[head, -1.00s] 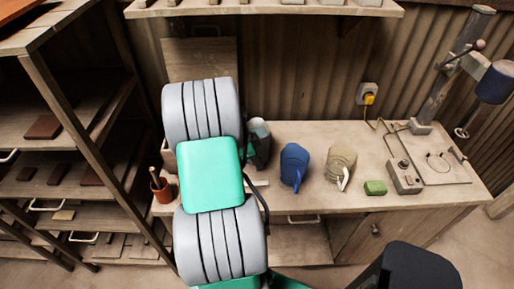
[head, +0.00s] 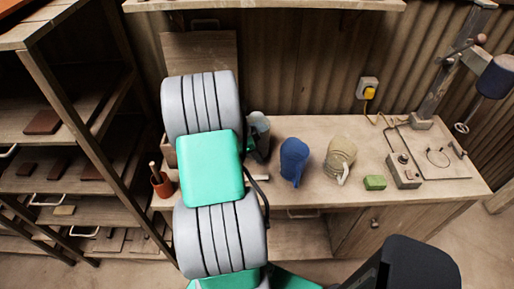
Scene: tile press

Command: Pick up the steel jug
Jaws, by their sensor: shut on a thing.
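The steel jug (head: 260,124) is a grey vessel at the left part of the workbench, just right of my arm. Only its upper right part shows; my arm hides the rest. My gripper (head: 258,150) shows as a dark piece against the jug, mostly hidden behind my arm. It is shut on the jug. Whether the jug's base touches the bench cannot be told.
A blue jug (head: 294,160) and a beige jug (head: 339,158) stand close by on the workbench (head: 300,205). A green block (head: 374,183) and a control box (head: 403,171) lie farther right. A terracotta pot (head: 162,186) stands left of my arm.

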